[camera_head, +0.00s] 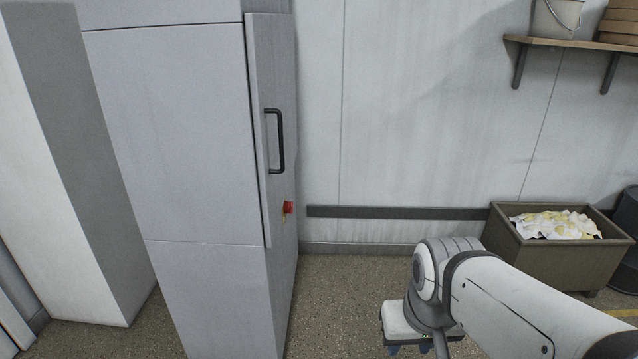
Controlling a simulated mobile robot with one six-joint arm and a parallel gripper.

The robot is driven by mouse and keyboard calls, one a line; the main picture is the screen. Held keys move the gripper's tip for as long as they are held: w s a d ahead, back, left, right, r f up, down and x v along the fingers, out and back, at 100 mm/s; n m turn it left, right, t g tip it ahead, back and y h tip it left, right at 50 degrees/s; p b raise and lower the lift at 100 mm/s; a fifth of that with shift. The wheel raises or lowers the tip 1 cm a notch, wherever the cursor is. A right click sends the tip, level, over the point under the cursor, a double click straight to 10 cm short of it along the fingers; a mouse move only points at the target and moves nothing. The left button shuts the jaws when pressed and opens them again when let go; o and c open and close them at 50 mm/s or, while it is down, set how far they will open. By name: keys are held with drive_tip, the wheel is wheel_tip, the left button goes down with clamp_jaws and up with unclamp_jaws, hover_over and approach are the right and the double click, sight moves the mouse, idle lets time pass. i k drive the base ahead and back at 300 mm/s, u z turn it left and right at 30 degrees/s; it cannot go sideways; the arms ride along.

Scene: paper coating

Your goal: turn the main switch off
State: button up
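The main switch (288,208) is a small red knob with a bit of yellow beneath it. It sits on the narrow right-hand face of a tall grey cabinet (190,140), below a black bar handle (276,142). I see the knob from the side, so its turn position cannot be read. My gripper (408,349) is at the bottom edge, right of the cabinet and well below the switch, pointing down. It is apart from the switch. Its fingertips are small and partly cut off by the frame, so I cannot tell whether it is open or shut.
A brown bin (540,258) with crumpled paper stands against the back wall at right, beside a dark round container (628,225). A wall shelf (580,44) holds a bucket (556,17). Speckled floor (340,300) is clear between the cabinet and my arm.

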sight(288, 205)
drive_tip(key=z, duration=0.35)
drive_tip(key=i, duration=1.3)
drive_tip(key=u, duration=0.45)
drive_tip(key=i, duration=0.8)
drive_tip(key=u, duration=0.65)
drive_tip(key=k, duration=0.95)
drive_tip(key=u, duration=0.2)
drive_tip(key=i, duration=0.95)
drive_tip(key=z, duration=0.05)
